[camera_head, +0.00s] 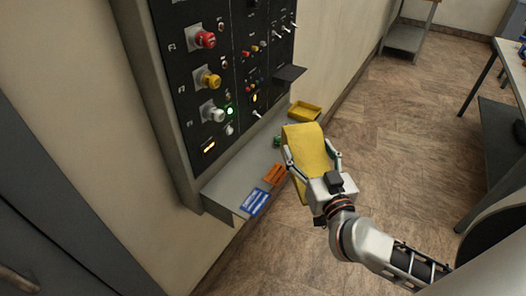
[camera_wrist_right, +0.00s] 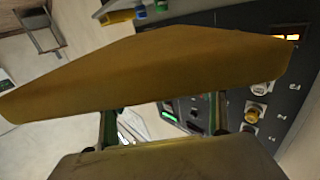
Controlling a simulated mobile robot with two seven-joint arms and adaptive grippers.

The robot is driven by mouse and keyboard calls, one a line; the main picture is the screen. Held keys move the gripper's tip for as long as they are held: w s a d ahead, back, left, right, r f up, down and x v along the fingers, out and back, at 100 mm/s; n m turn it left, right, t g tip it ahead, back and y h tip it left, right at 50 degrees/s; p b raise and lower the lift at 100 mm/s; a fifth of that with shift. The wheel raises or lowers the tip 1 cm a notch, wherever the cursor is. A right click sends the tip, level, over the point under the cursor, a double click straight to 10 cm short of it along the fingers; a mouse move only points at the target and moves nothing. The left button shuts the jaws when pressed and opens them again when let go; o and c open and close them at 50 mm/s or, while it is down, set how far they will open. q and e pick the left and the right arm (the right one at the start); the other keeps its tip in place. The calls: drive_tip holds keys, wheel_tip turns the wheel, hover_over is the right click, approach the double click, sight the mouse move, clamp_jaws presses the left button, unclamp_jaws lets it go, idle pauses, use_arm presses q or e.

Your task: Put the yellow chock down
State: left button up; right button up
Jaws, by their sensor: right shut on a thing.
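The yellow chock (camera_head: 308,150) is held in my right gripper (camera_head: 312,166), in front of the wall panel's shelf. In the head view the chock stands up from the fingers and hides part of the shelf behind it. In the right wrist view the chock (camera_wrist_right: 150,68) spans nearly the whole width, with the two fingers (camera_wrist_right: 164,125) reaching up to it. Whether the chock touches the shelf cannot be told. My left gripper is not in view.
The grey shelf (camera_head: 228,186) below the control panel (camera_head: 215,75) carries a blue item (camera_head: 255,202), an orange item (camera_head: 274,174), a green item (camera_head: 277,141) and a yellow tray (camera_head: 304,111). Open brown floor (camera_head: 400,150) lies to the right, with tables beyond.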

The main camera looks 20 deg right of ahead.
drive_tip(key=w+a+b, duration=0.1)
drive_tip(key=w+a, duration=0.7)
drive_tip(key=w, duration=0.2)
drive_tip(key=f+b, duration=0.1)
drive_tip(key=f, duration=0.1)
drive_tip(key=f+b, duration=0.1)
drive_tip(key=f, duration=0.1)
drive_tip(key=f+b, duration=0.1)
drive_tip(key=f, duration=0.1)
drive_tip(key=shift+w+a+f+b, duration=0.15)
drive_tip(key=shift+w+f+b, duration=0.15)
drive_tip(key=shift+f, duration=0.1)
drive_tip(key=shift+a+f, duration=0.1)
drive_tip(key=shift+f, duration=0.05)
drive_tip(key=shift+w, duration=0.15)
drive_tip(key=o, duration=1.6)
